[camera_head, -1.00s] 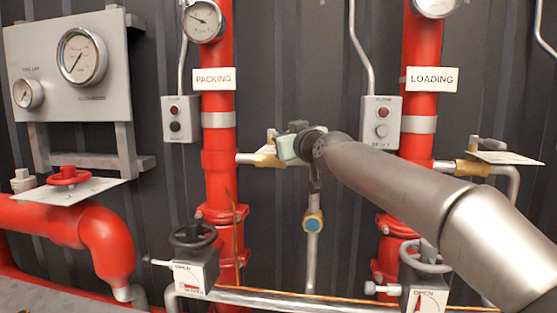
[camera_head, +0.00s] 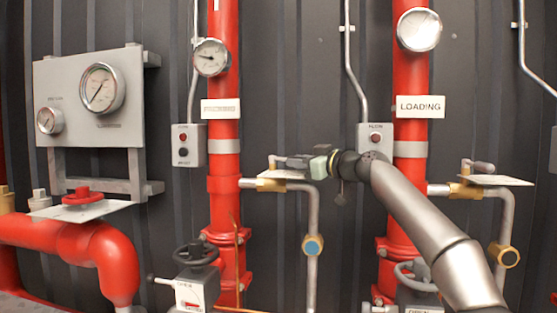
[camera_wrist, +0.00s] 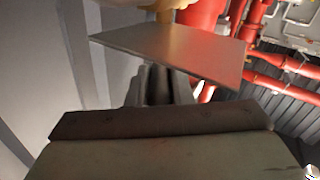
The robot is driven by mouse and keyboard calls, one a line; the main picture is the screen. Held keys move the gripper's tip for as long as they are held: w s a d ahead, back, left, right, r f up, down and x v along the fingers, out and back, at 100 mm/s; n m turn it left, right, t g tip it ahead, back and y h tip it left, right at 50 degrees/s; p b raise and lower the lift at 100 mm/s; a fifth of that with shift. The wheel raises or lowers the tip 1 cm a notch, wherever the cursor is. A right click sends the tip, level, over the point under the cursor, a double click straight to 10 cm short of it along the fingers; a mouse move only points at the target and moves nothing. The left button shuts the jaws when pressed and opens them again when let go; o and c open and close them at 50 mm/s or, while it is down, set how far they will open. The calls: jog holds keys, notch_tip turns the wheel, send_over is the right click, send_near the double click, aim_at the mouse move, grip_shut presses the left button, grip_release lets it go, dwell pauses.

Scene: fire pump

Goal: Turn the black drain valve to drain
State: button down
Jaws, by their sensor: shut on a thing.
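In the head view, a small brass-bodied valve (camera_head: 270,186) with a pale tag plate sits on a side pipe of the left red riser. My gripper (camera_head: 286,161) reaches it from the right, just above the plate. It is shut on the dark handle of this valve, the black drain valve. The fingers mostly hide the handle. In the wrist view, my gripper (camera_wrist: 158,88) closes around a dark piece beside the tag plate (camera_wrist: 180,50). Part of the brass body (camera_wrist: 150,12) shows beyond the plate.
A similar brass valve (camera_head: 466,190) with a plate is on the right riser under the LOADING sign (camera_head: 420,107). A black handwheel (camera_head: 195,253) stands below left. A pipe with a blue-faced fitting (camera_head: 313,245) hangs below my gripper. A gauge panel (camera_head: 75,130) is at left.

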jog(key=shift+w, duration=0.1)
dwell(0.3)
jog(key=c, duration=1.3)
grip_release()
jog(key=r, duration=0.1)
jog(key=r+p, duration=0.2)
jog(key=r, duration=0.1)
jog(key=shift+s+r, duration=0.1)
jog(key=shift+s, duration=0.15)
jog(key=s+r+b, duration=0.1)
jog(key=s+r, duration=0.3)
jog(key=s, duration=0.2)
jog(key=s+d+r+b, duration=0.1)
jog(key=s+r, duration=0.3)
jog(key=s, duration=0.3)
jog(key=shift+s+r, duration=0.25)
jog(key=shift+r, duration=0.15)
jog(key=shift+d, duration=0.1)
